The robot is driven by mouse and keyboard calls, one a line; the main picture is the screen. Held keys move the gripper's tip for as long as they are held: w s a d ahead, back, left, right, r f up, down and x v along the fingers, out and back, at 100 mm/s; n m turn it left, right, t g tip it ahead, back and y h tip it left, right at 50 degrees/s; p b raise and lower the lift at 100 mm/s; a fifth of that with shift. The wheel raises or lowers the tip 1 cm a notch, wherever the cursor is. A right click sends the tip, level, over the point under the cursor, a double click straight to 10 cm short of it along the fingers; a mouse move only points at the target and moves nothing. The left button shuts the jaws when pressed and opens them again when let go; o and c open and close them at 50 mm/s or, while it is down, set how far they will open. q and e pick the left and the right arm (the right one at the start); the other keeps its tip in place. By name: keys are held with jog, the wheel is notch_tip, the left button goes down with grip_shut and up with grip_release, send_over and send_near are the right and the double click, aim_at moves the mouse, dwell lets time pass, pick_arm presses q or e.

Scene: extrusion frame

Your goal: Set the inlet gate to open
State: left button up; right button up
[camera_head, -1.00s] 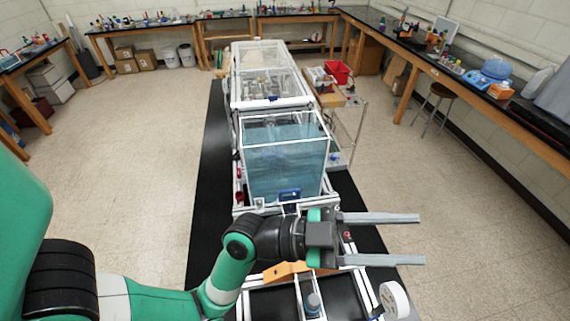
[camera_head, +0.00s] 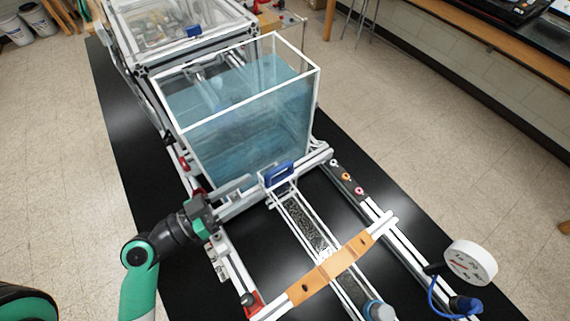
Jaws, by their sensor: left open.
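A blue handle (camera_head: 279,174), which looks like the inlet gate's, stands upright at the front foot of the clear water tank (camera_head: 245,115), where the narrow channel begins. My left gripper (camera_head: 260,193) comes in from the left with its fingers pointing right. Its fingers are apart, with their tips just left of the blue handle; I cannot tell whether they touch it. The fingers partly blend with the pale frame behind them. How far the gate is raised cannot be made out. My right gripper is out of view.
A narrow channel with a gravel-like bed (camera_head: 305,225) runs forward from the tank. An orange-brown crosspiece (camera_head: 343,262) spans the frame. A white round gauge (camera_head: 470,262) stands at right. Coloured knobs (camera_head: 347,177) sit on the right rail. Black matting and floor lie around.

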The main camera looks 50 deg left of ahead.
aim_at(286, 164)
pick_arm(q)
jog(key=shift+w, duration=0.5)
jog(key=w+p, duration=0.1)
jog(key=w, duration=0.5)
jog(key=w+d+p, duration=0.1)
jog(key=w, duration=0.2)
jog(key=shift+w+r+p, duration=0.15)
jog(key=shift+w+p, duration=0.15)
jog(key=shift+w+d, duration=0.1)
jog(key=shift+w, duration=0.4)
grip_shut()
